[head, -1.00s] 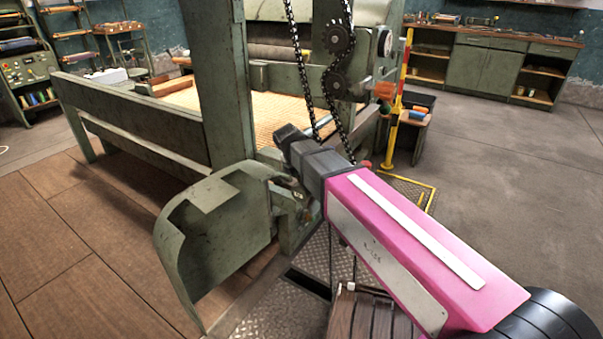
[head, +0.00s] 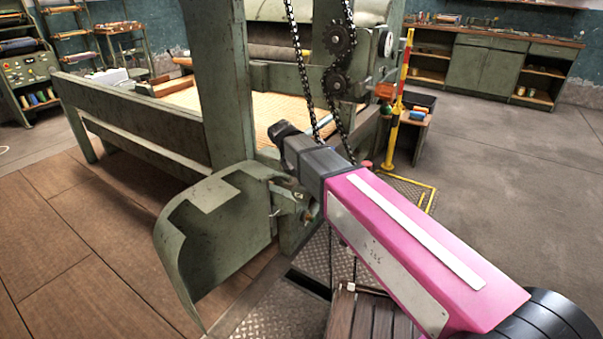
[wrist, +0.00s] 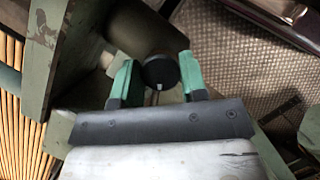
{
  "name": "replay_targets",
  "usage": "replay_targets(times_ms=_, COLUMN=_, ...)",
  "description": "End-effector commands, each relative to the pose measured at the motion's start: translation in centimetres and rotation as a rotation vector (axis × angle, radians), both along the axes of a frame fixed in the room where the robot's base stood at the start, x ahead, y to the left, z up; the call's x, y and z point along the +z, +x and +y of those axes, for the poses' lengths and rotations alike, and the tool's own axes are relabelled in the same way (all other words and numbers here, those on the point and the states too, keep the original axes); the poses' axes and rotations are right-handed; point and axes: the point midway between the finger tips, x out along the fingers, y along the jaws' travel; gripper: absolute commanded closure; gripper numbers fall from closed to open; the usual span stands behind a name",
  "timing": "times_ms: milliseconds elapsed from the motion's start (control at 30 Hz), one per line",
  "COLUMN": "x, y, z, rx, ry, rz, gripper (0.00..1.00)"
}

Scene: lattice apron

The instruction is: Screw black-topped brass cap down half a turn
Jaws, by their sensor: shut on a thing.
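The black-topped cap (wrist: 160,71) shows in the wrist view as a round dark knob with a small white mark on its lower edge. Its brass part is hidden from this angle. My gripper (wrist: 158,76) has its two green fingers on the left and right sides of the cap, shut on it. In the head view my arm and its dark wrist hide the cap and fingers, beside the green machine frame (head: 222,90).
A curved green guard (head: 215,235) stands just left of my arm. Black chains (head: 303,75) and sprockets hang behind it. A yellow post (head: 397,110) stands to the right. Open grey floor (head: 510,150) lies on the right.

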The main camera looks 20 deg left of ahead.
Motion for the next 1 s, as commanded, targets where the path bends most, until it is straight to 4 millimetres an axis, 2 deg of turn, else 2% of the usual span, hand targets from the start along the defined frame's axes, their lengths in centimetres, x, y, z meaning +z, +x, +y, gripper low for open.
replay_targets(times_ms=433, x=0.01, y=-0.02, z=0.05, rx=-0.008, ry=0.002, rz=0.001, gripper=0.84)
replay_targets(times_ms=467, x=0.01, y=-0.02, z=0.05, rx=-0.008, ry=0.002, rz=0.001, gripper=0.51)
replay_targets(times_ms=500, x=0.01, y=-0.02, z=0.05, rx=-0.007, ry=0.002, rz=0.000, gripper=0.38)
replay_targets(times_ms=533, x=0.01, y=-0.02, z=0.05, rx=-0.007, ry=0.002, rz=0.000, gripper=0.35)
replay_targets(times_ms=1000, x=0.00, y=-0.03, z=-0.02, rx=0.009, ry=0.001, rz=0.001, gripper=0.35)
